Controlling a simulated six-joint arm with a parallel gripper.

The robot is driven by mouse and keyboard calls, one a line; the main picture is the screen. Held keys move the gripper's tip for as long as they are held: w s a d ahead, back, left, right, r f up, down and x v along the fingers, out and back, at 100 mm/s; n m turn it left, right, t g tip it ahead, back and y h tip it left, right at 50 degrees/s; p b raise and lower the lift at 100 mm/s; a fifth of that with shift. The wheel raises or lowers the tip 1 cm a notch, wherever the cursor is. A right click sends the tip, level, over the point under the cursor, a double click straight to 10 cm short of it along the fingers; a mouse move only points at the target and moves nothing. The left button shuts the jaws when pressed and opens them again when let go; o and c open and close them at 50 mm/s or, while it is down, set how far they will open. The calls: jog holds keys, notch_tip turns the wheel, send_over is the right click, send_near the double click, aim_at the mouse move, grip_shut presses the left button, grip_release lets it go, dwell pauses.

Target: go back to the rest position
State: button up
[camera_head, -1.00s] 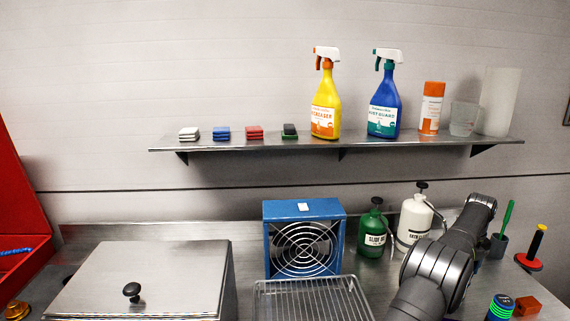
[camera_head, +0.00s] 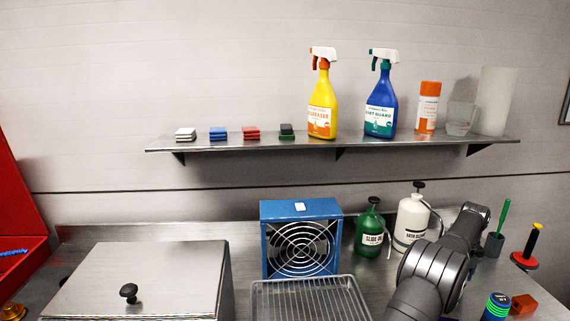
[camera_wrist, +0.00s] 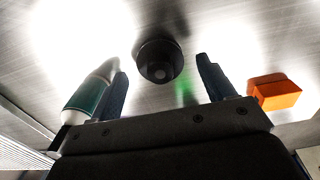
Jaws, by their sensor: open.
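My gripper (camera_wrist: 163,78) shows in the wrist view with its two dark fingers apart and nothing held between them. A dark round object (camera_wrist: 158,62) stands in the view beyond the gap, on the metal bench; I cannot tell if a finger touches it. A white and teal object (camera_wrist: 90,100) is by the left finger, and an orange block (camera_wrist: 275,92) is right of the right finger. In the head view my arm reaches over the right of the bench, and my gripper is hidden there.
Near my arm stand a green bottle (camera_head: 370,232), a white bottle (camera_head: 411,222), a dark cup (camera_head: 493,245) with a green stick, a black-and-yellow handled tool (camera_head: 531,245), a green-striped cylinder (camera_head: 497,307) and an orange block (camera_head: 523,304). A blue fan box (camera_head: 301,240) is left of them. A shelf (camera_head: 230,142) runs above.

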notch_tip(320, 180, down, 2)
jog(key=shift+f, duration=0.1)
jog(key=r, duration=0.5)
jog(key=shift+s+d, duration=0.1)
jog(key=shift+s, duration=0.1)
jog(key=s+r, duration=0.2)
jog(key=s, duration=0.1)
jog(key=s+d+r, duration=0.1)
jog(key=s+r, duration=0.1)
jog(key=s, duration=0.2)
jog(key=s+d+r, duration=0.1)
jog(key=s+r, duration=0.1)
jog(key=s, duration=0.2)
jog(key=shift+s+r, duration=0.2)
jog(key=shift+r, duration=0.2)
jog(key=w+a+r+n, duration=0.3)
jog(key=w+a+n, duration=0.35)
jog(key=a, duration=0.35)
jog(key=w+a+r+n, duration=0.4)
jog(key=w+a+n, duration=0.25)
jog(key=a, duration=0.25)
jog(key=w+a+r+n, duration=0.1)
jog(key=a+r+n, duration=0.1)
jog(key=a+n, duration=0.4)
jog(key=w+a+r+n, duration=0.2)
jog(key=a+n, duration=0.5)
jog(key=a, duration=0.9)
jog(key=shift+w, duration=0.15)
jog(key=shift+a+r, duration=0.1)
